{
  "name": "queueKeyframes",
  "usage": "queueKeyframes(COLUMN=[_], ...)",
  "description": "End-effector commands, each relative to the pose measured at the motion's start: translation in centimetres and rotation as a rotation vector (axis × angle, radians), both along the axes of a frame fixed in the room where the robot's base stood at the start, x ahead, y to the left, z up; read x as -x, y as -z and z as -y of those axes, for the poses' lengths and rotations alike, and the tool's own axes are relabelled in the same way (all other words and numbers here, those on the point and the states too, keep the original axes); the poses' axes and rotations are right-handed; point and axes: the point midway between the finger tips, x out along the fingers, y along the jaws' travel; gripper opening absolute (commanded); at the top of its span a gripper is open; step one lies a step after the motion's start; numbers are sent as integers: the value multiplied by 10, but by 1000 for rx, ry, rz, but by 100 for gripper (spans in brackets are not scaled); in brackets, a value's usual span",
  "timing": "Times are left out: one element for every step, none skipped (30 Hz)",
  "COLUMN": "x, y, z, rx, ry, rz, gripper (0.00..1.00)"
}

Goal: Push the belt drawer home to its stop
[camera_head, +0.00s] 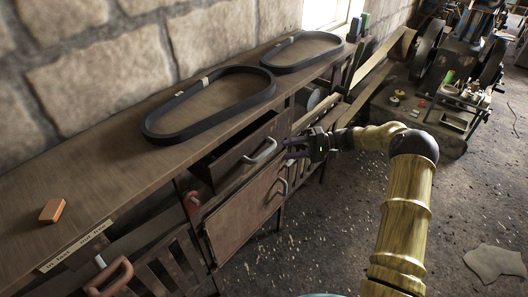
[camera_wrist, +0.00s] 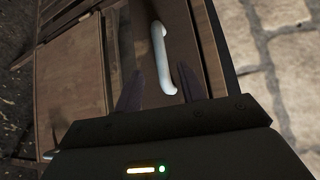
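The belt drawer (camera_head: 240,142) stands partly out from the bench, with a dark gap showing behind its wooden front. A curved grey handle (camera_head: 260,152) is fixed to that front. In the wrist view the handle (camera_wrist: 160,55) looks pale and runs up the drawer front (camera_wrist: 190,50), between my two fingers. My gripper (camera_head: 291,149) is just in front of the handle in the head view. Its fingers are apart, with nothing held between them. I cannot tell whether either finger touches the handle or drawer front.
Two black belts, a near one (camera_head: 165,136) and a far one (camera_head: 290,67), lie on the bench top (camera_head: 105,175). A cabinet door (camera_head: 240,215) with a handle is below the drawer. An orange block (camera_head: 52,211) sits near left. Machinery (camera_head: 450,75) stands at the right; open floor lies between.

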Motion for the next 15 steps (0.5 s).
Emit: queueKeyframes(x=[2,3,4,5,5,6,7,7,8,9,10,10,11,11,11], y=[-1,0,1,2,2,3,4,5,6,6,7,8,9,10,10], z=[-10,-15,-22,-28,-33,-40,-45,-50,-57,-62,-67,-73,-76,-79,-83], rx=[0,0,0,0,0,0,0,1,0,0,0,1,0,-1,-1], ry=[-4,-3,-4,-5,-4,-4,-4,-4,-4,-4,-4,-3,-3,-2,-2], rz=[-4,-2,-3,-3,-3,-3,-3,-1,-3,-3,-3,-1,-1,-1,-1], gripper=[40,40,40,40,40,40,40,40,40,40,40,40,40,40,40])
